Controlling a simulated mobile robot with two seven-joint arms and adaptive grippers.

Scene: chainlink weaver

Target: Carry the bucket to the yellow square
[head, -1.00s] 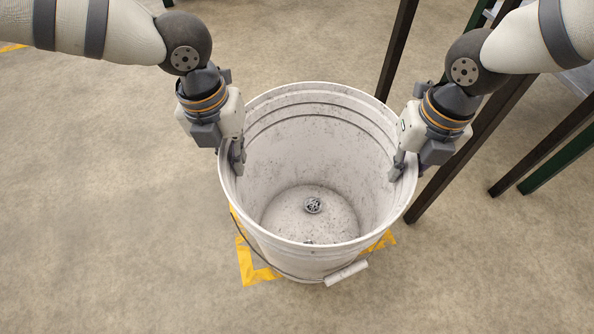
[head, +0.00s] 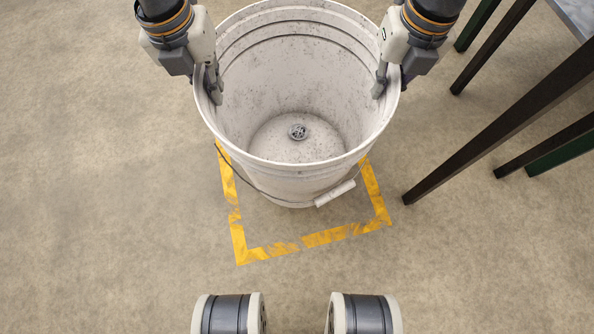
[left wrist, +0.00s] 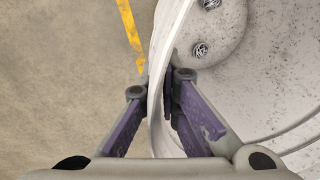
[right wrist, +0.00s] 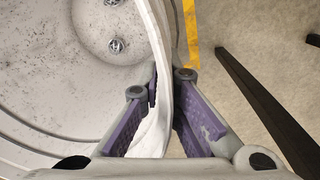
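The white, speckled bucket (head: 295,60) stands upright in the head view, seen from above with its open top towards me. Its wire handle hangs down at the near side with a white grip (head: 335,193). The yellow taped square (head: 320,238) shows around and in front of its base; the far part is hidden. I cannot tell whether the base touches the floor. My left gripper (head: 212,88) is shut on the left rim, one finger inside and one outside, as in the left wrist view (left wrist: 155,88). My right gripper (head: 380,82) is shut on the right rim likewise (right wrist: 167,88).
A small round wire-like item (head: 297,132) lies on the bucket floor; the wrist views show two. Dark table legs (head: 490,135) stand close by on the right, with a green leg (head: 565,150) beyond. The concrete floor (head: 100,180) on the left is clear.

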